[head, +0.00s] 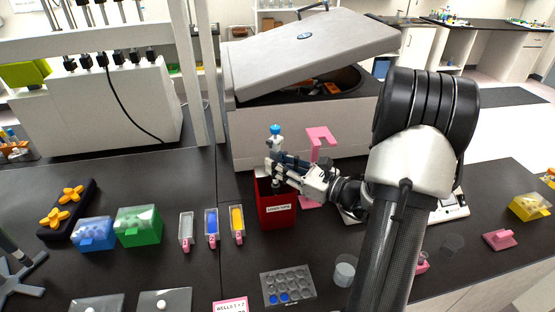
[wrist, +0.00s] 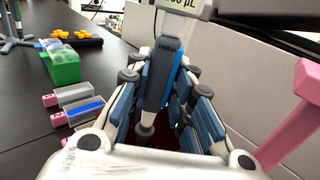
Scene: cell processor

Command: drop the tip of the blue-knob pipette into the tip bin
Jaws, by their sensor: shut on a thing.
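The blue-knob pipette (head: 276,143) is upright in my gripper (head: 277,170), its blue knob on top. My gripper is shut on the pipette's body, which also shows between the fingers in the wrist view (wrist: 162,75). The tip bin (head: 277,211) is a red open box with a white label on the bench. The pipette and gripper are right over the bin's opening. The pipette's lower end and any tip on it are hidden by the gripper and the bin wall.
A large grey centrifuge (head: 300,135) with a raised lid stands behind the bin. A pink stand (head: 320,140) is close on the right. Slim reservoirs (head: 211,228) and a green tip box (head: 138,227) are on the left. A well plate (head: 287,286) lies in front.

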